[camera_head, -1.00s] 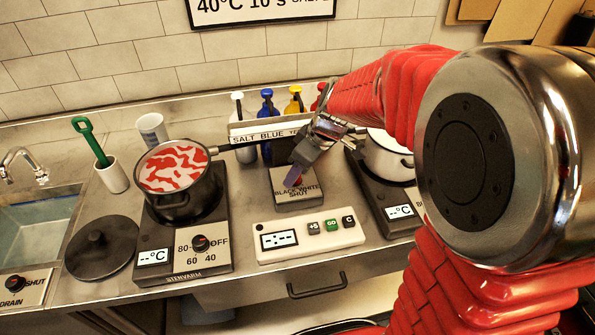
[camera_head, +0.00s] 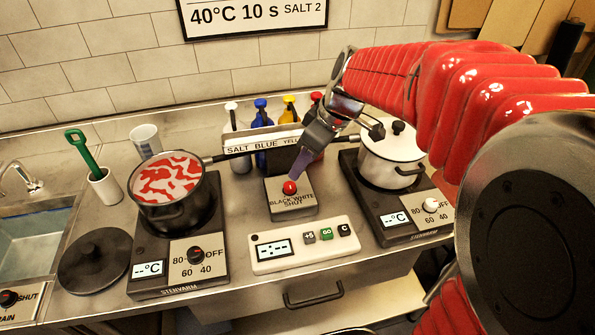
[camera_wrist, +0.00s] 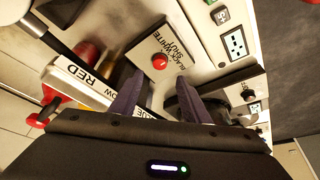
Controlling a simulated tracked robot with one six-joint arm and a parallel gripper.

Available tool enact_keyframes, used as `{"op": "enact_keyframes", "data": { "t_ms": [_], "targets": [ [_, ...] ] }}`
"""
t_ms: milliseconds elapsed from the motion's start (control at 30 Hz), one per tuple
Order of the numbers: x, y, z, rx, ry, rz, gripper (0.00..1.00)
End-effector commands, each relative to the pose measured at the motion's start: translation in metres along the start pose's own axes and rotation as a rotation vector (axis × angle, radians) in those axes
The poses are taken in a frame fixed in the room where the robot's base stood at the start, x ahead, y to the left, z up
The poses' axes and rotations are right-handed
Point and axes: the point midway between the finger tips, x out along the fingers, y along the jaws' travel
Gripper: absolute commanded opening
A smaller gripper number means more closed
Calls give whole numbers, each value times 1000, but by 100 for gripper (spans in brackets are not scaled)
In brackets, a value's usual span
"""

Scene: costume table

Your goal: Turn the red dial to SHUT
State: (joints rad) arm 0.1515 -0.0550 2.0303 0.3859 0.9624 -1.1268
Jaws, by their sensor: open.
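The red dial (camera_head: 290,187) is a small round knob on top of a grey box (camera_head: 291,209) marked BLACK, WHITE and SHUT, in the middle of the counter. In the wrist view the red dial (camera_wrist: 160,62) lies just beyond and between my fingertips. My gripper (camera_head: 291,180) points down over the box, with a purple finger close to the dial. In the wrist view its two fingers (camera_wrist: 160,92) are apart, with nothing between them. I cannot tell whether a finger touches the dial, or which label the dial points to.
A control panel (camera_head: 304,244) with buttons sits in front of the box. A pot with red-and-white contents (camera_head: 170,215) stands left, a white lidded pot (camera_head: 392,157) right. Colored bottles stand behind a labelled rack (camera_head: 240,145). A drain knob (camera_head: 8,298) is far left.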

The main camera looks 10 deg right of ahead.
Motion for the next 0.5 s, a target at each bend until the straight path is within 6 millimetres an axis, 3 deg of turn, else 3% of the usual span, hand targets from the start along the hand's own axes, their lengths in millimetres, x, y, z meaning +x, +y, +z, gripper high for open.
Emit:
{"op": "enact_keyframes", "data": {
  "t_ms": [200,500],
  "targets": [
    [-34,1,0,0,1,3,42],
    [-48,0,0,0,0,0,42]
  ]
}}
